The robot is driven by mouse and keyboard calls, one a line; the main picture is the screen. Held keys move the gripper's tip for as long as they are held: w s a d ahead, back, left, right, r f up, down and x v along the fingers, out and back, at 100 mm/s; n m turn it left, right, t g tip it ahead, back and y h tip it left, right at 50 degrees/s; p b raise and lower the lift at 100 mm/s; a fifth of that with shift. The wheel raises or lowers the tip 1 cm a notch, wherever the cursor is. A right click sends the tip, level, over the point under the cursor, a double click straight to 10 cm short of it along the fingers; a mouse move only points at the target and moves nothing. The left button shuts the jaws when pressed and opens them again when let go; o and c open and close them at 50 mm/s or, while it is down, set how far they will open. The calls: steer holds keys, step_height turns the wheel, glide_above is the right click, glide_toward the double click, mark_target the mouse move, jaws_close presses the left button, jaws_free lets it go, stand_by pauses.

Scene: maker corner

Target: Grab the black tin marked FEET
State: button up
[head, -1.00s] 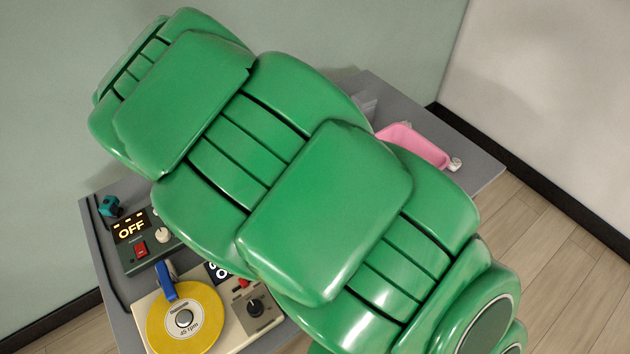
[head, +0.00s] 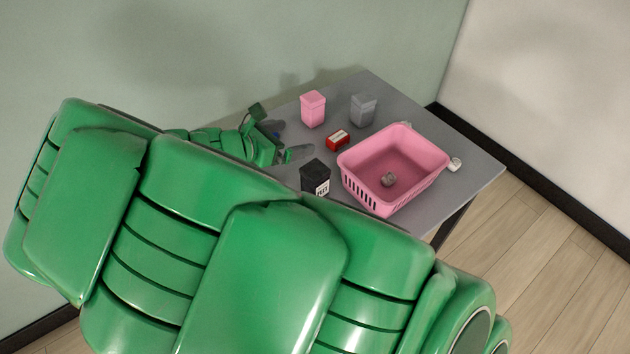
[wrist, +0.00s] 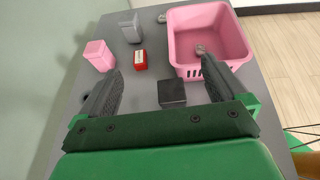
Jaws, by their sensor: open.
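The black tin (head: 315,177) stands upright on the grey table, left of the pink basket, with a white label reading FEET facing the head camera. My arm hides part of its base in the head view. In the wrist view the black tin (wrist: 172,93) shows its dark top between my fingers, nearer the right one. My gripper (head: 286,141) is open and empty, behind and left of the tin. In the wrist view my gripper (wrist: 160,68) has its two dark fingers spread wide. I cannot tell its height above the table.
The pink basket (head: 432,160) holds a small grey lump (head: 389,180). A red box (head: 338,140), a pink tin (head: 313,108) and a grey tin (head: 363,110) stand farther back. A small pale object (head: 455,164) lies right of the basket. My arm covers the front-left table.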

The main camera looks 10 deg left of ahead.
glide_toward(305, 183)
steer(key=x, duration=0.5)
steer(key=shift+d+r, duration=0.1)
steer(key=shift+d, duration=0.1)
steer(key=shift+r+x, duration=0.1)
steer(key=shift+x, duration=1.85)
steer(key=shift+r+x, duration=0.15)
steer(key=shift+x, duration=1.85)
steer(key=shift+d, duration=0.15)
steer(key=c, duration=1.3)
steer(key=shift+r, duration=0.1)
